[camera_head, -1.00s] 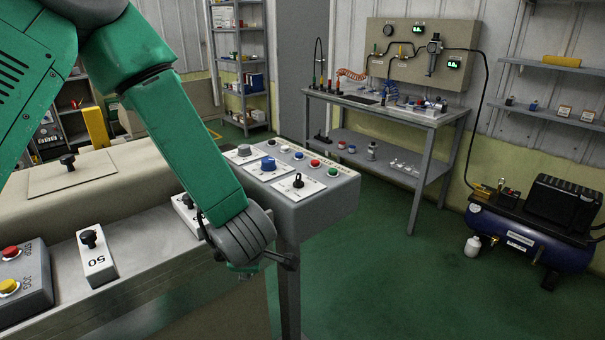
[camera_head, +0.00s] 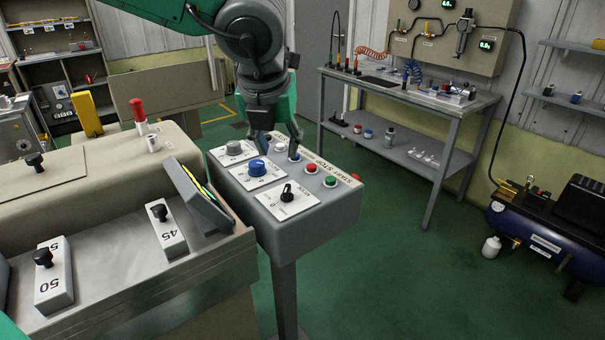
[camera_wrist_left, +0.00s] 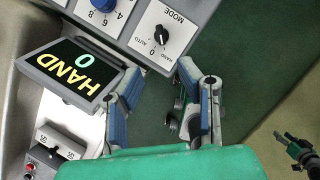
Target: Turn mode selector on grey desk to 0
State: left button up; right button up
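The mode selector is a black knob (camera_head: 287,193) on a white plate at the near end of the grey control desk (camera_head: 318,221). In the left wrist view the knob (camera_wrist_left: 162,36) sits beside the labels AUTO, 0 and HAND; its exact pointing is hard to make out. The tilted display (camera_wrist_left: 77,76) reads HAND and 0. My left gripper (camera_head: 282,151) shows in front of the desk's far part, fingers pointing down. What looks like my right gripper (camera_wrist_left: 297,146) is at the right edge there.
The display housing (camera_head: 197,196) stands left of the desk.

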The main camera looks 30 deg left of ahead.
aim_at(286, 189)
pick_arm(q)
jog(key=b+x, duration=0.1)
jog(key=x, duration=1.1)
jog(key=shift+f+b, duration=0.2)
jog(key=shift+b, duration=0.2)
jog(key=shift+w+a+f, duration=0.1)
jog(key=shift+w+f, duration=0.15)
jog(key=shift+f, duration=0.15)
grip_shut()
